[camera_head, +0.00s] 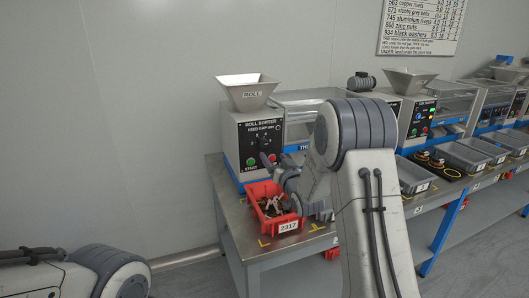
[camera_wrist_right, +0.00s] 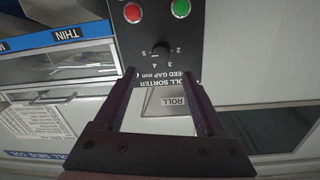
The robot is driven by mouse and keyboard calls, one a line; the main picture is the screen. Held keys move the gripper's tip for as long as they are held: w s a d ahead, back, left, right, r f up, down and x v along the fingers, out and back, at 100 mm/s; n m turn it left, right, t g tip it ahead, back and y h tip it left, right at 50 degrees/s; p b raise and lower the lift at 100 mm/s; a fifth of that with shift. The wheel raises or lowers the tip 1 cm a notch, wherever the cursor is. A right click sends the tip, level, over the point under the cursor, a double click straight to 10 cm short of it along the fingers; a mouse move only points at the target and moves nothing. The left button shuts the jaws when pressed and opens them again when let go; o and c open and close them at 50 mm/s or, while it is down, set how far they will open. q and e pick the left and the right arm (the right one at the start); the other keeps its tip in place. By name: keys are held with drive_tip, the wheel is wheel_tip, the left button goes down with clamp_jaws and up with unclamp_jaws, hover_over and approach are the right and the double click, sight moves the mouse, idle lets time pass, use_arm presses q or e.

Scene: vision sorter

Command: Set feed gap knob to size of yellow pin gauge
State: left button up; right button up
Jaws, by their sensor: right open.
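The feed gap knob (camera_wrist_right: 160,47) is a small black dial on the roll sorter's dark panel (camera_head: 250,147). In the right wrist view the panel appears upside down, with numbers 2 to 5 around the knob. I cannot tell for sure which number its pointer marks. My right gripper (camera_wrist_right: 158,74) is open and empty, its two fingers framing the lower panel lettering, with the knob just beyond the tips. In the head view the right gripper (camera_head: 288,178) is by the panel, partly behind my arm. I cannot make out a yellow pin gauge. My left gripper is out of view.
A red bin (camera_head: 255,192) of brownish parts, labelled 2317, stands on the bench (camera_head: 235,205) below the panel. Green and red buttons (camera_wrist_right: 180,8) sit near the knob. A hopper (camera_head: 247,90) tops the sorter. Other machines and grey trays (camera_head: 412,176) stand to the right.

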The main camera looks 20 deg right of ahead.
sight(264, 144)
drive_tip(key=w, duration=0.9)
drive_tip(key=shift+w+p, duration=0.3)
drive_tip(key=shift+p, duration=0.05)
clamp_jaws()
